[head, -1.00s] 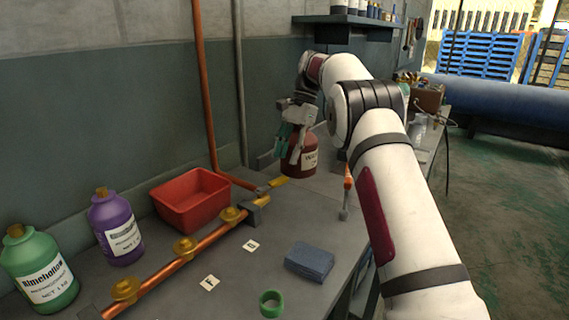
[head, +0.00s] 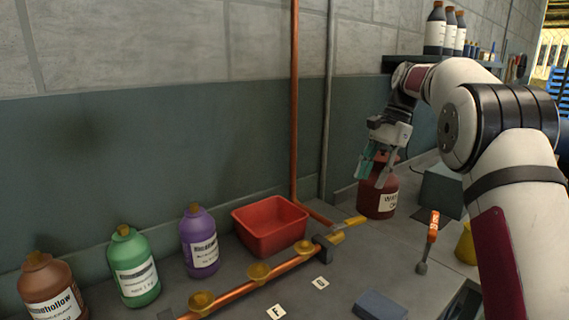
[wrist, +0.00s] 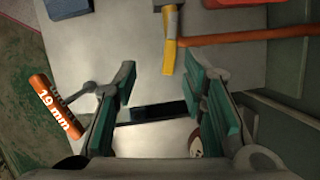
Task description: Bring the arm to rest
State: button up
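My gripper (head: 374,165) hangs from the arm at the right, fingers down, over the bench near the back wall. In the wrist view my gripper (wrist: 170,90) is open, with a clear gap between its green-padded fingers and nothing held. A dark red bottle (head: 378,200) with a white label stands upright just behind and below the fingers; the gripper hides part of its top. I cannot tell whether they touch. The arm is bent and reaches across the right side of the head view.
A copper pipe with yellow valves (head: 257,272) runs along the bench. A red bin (head: 270,228), purple bottle (head: 200,245), green bottle (head: 133,268) and brown bottle (head: 50,292) stand behind it.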

jog(key=s+a+r+n+t+h+p, duration=0.1)
jog(key=s+r+n, duration=0.1)
jog(key=s+r, duration=0.35)
jog(key=s+a+r+n+t+p, duration=0.1)
jog(key=s+a+r+n+p, duration=0.15)
jog(key=s, duration=0.65)
jog(key=s+a+r+n+h+p, duration=0.1)
jog(key=s+r, duration=0.4)
jog(key=s, duration=0.2)
jog(key=s+f+n+t+p, duration=0.1)
jog(key=s+f+n+p, duration=0.1)
jog(key=s, duration=1)
jog(key=s+f+n+t+h+p, duration=0.1)
jog(key=s+f+n, duration=0.3)
jog(key=s, duration=0.8)
jog(key=shift+a+f+n+t+h+p, duration=0.15)
jog(key=shift+f+n+t+h+p, duration=0.25)
jog(key=shift+t, duration=0.2)
